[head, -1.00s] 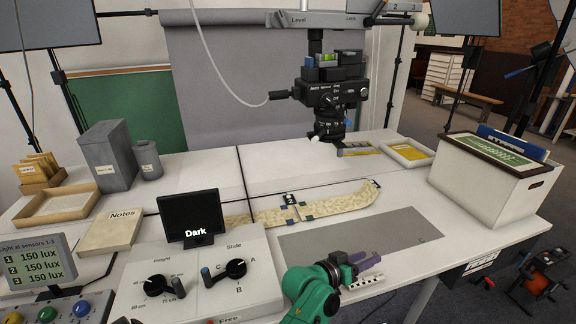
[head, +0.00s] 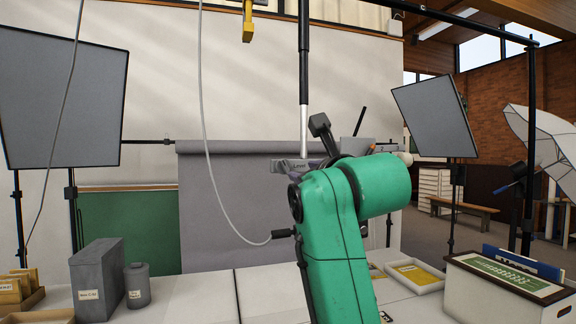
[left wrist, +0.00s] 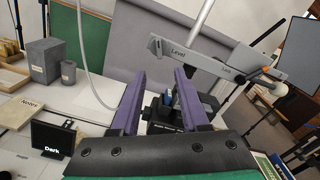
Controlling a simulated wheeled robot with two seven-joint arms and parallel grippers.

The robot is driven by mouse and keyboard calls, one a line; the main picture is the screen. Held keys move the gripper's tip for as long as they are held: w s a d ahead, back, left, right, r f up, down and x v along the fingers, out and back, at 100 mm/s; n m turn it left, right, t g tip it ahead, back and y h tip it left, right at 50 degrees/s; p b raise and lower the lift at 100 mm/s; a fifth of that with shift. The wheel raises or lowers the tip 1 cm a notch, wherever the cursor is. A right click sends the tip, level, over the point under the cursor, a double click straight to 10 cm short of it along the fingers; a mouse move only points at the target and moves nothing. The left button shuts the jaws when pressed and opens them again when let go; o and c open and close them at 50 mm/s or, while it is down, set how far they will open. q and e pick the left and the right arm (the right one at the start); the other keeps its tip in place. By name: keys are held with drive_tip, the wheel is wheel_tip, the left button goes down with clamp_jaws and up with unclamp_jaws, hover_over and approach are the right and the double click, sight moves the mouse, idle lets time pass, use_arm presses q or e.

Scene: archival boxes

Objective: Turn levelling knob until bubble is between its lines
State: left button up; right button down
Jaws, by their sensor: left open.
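My left gripper (left wrist: 160,74) is open, with two purple fingers pointing up and ahead in the left wrist view and nothing between their tips. In the head view my green arm hides most of it. A grey bar marked Level (left wrist: 192,57) lies just beyond and above the fingertips. At its left end is a small dark-centred knob (left wrist: 157,45), apart from the fingers. The bar's left end also shows in the head view (head: 283,166), beside my arm. The black camera (left wrist: 160,113) hangs below, partly behind the fingers. The bubble and its lines cannot be made out. My right gripper is out of view.
A grey cable (head: 209,150) hangs left of my arm. A black and silver column (head: 304,80) stands directly behind it. A white crate (head: 480,292) stands at right.

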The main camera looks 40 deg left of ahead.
sight(286, 167)
use_arm(q)
drive_tip(key=p+x, duration=0.5)
drive_tip(key=x, duration=0.7)
drive_tip(key=shift+a, duration=0.2)
drive_tip(key=shift+w+a+f, duration=0.1)
drive_tip(key=shift+w+a, duration=0.1)
clamp_jaws()
